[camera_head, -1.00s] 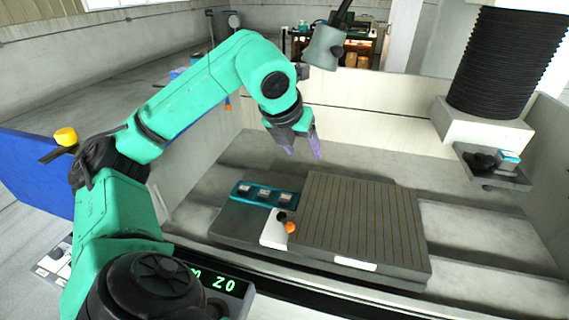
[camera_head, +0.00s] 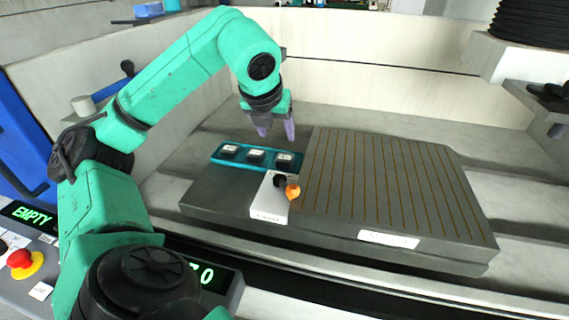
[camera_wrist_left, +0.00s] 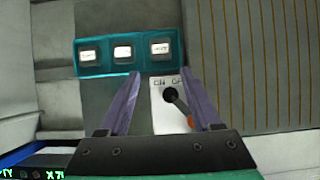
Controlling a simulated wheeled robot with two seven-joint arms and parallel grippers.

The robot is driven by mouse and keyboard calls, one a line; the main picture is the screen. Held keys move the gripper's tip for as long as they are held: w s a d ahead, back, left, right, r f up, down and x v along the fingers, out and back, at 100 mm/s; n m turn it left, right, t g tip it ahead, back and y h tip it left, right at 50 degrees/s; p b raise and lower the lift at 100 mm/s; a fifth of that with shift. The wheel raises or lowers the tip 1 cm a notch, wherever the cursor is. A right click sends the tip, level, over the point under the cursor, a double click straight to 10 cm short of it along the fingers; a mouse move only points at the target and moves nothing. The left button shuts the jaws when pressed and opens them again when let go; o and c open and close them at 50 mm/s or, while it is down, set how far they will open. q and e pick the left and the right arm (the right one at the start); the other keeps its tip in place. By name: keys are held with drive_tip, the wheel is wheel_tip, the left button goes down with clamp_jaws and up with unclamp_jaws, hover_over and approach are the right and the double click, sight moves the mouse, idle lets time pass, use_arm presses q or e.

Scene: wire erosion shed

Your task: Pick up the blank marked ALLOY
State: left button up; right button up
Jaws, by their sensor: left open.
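A teal tray (camera_head: 215,161) holds three dark blanks with white labels in a row: a left blank (camera_head: 230,150), a middle blank (camera_head: 256,155) and a right blank (camera_head: 285,158). The labels are too small to read, so I cannot tell which is ALLOY. The tray also shows in the left wrist view (camera_wrist_left: 140,69), with the left (camera_wrist_left: 89,55), middle (camera_wrist_left: 123,52) and right (camera_wrist_left: 161,48) blanks. My left gripper (camera_head: 276,132) is open and empty above the tray, over its middle-to-right part. Its purple fingers also show in the left wrist view (camera_wrist_left: 160,92). My right gripper is not in view.
A white block (camera_head: 268,203) with a dark-stemmed, orange-tipped lever (camera_head: 292,188) stands just in front of the tray. A slotted plate (camera_head: 390,190) lies to the right. Pale tank walls (camera_head: 380,70) enclose the bed.

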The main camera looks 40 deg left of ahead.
sight(285, 157)
use_arm(q)
drive_tip(key=x, duration=1.4)
drive_tip(key=shift+d, duration=0.1)
drive_tip(key=shift+r, duration=0.15)
clamp_jaws()
